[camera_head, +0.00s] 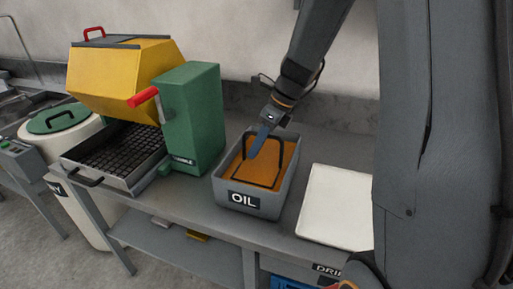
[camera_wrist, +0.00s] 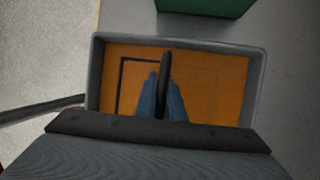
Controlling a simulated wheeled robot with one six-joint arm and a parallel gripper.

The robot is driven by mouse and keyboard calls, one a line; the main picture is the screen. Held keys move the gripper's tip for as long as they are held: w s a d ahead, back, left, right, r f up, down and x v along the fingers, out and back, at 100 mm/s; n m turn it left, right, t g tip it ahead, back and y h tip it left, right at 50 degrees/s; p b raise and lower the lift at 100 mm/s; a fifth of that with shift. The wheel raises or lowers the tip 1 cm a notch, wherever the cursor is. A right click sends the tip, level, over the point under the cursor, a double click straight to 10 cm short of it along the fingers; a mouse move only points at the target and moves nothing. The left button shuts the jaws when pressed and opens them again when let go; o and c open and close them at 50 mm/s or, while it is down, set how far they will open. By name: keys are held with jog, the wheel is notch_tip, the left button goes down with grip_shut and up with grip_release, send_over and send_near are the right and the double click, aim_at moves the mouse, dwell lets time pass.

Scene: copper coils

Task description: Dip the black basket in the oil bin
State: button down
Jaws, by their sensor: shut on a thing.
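The grey oil bin (camera_head: 248,200), labelled OIL, stands on the bench and holds orange-brown oil. The black basket (camera_head: 262,185) is in the bin; only its dark rim and upright handle show at the oil surface, and its lower part is hidden. My gripper (camera_head: 256,146) reaches down over the bin and is shut on the basket's handle. In the wrist view, the blue fingers of my gripper (camera_wrist: 162,100) close on the black handle, with part of the basket rim (camera_wrist: 138,60) to the left, inside the bin (camera_wrist: 255,85).
A white tray (camera_head: 337,222) lies right of the bin. A green block-shaped housing (camera_head: 195,118) with a red lever stands left, beside a yellow hood (camera_head: 120,75) and a dark grate (camera_head: 115,150). A drum with a green lid (camera_head: 58,118) is far left.

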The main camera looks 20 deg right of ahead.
notch_tip(320, 180, up, 11)
jog(key=p, duration=1)
jog(key=shift+r+p, duration=0.15)
jog(key=shift+p, duration=0.25)
jog(key=shift+r, duration=0.15)
dwell(1.5)
notch_tip(320, 180, up, 3)
jog(key=p, duration=0.3)
jog(key=shift+p, duration=0.3)
